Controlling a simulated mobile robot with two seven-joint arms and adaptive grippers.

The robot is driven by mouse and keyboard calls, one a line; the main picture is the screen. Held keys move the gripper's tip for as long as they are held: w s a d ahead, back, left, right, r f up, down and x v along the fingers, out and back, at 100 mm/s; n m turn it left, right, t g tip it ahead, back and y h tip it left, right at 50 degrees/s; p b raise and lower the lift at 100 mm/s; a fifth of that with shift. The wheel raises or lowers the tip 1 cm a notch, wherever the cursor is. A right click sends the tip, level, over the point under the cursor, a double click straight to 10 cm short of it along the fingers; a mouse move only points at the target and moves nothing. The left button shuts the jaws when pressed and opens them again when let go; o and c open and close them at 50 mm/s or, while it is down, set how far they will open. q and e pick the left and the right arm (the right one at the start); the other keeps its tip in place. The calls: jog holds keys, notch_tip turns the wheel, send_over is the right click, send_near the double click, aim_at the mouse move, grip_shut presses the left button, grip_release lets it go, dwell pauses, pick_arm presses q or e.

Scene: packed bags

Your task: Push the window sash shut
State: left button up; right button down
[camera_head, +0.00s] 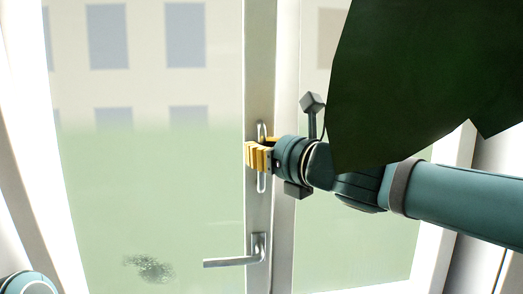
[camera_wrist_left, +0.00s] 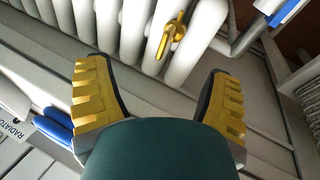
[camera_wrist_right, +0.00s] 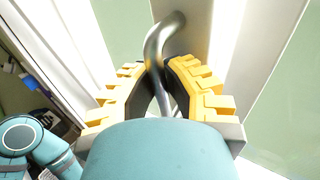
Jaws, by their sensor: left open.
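The window sash (camera_head: 150,180) is a large pane with a pale metal stile on its right side. On the stile are a vertical metal pull handle (camera_head: 262,184) and a lever handle (camera_head: 238,261) below it. My right gripper (camera_head: 250,155) has its yellow fingers at the pull handle. In the right wrist view, the fingers of my right gripper (camera_wrist_right: 160,72) close in on both sides of the curved handle bar (camera_wrist_right: 160,42). My left gripper (camera_wrist_left: 160,95) is open and empty, facing a white radiator. Whether the sash sits flush in its frame I cannot tell.
A dark green leaf-like shape (camera_head: 410,70) hides the upper right of the head view. The radiator (camera_wrist_left: 130,30) has a yellow fitting (camera_wrist_left: 173,35) in front of it. Blue objects (camera_wrist_left: 52,130) lie low at left in the left wrist view.

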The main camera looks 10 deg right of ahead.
jog(key=shift+w+a+r+p, duration=0.1)
jog(key=shift+w+r+p, duration=0.2)
jog(key=shift+w+p, duration=0.35)
jog(key=shift+w+r+p, duration=0.3)
jog(key=shift+w+p, duration=0.1)
jog(key=shift+p, duration=0.4)
jog(key=c, duration=1.4)
grip_release()
jog(key=shift+s+f, duration=0.1)
jog(key=shift+c, duration=0.2)
jog(key=shift+o, duration=0.7)
jog(key=shift+w+d+f, duration=0.2)
jog(key=shift+w, duration=0.05)
jog(key=shift+s+r, duration=0.1)
jog(key=shift+r, duration=0.05)
jog(key=shift+s+d, duration=0.45)
jog(key=shift+s, duration=0.15)
jog(key=p+v, duration=0.4)
jog(key=v, duration=1)
jog(key=shift+s+r+p, duration=0.15)
jog(key=shift+s+p, duration=0.05)
jog(key=shift+p, duration=0.2)
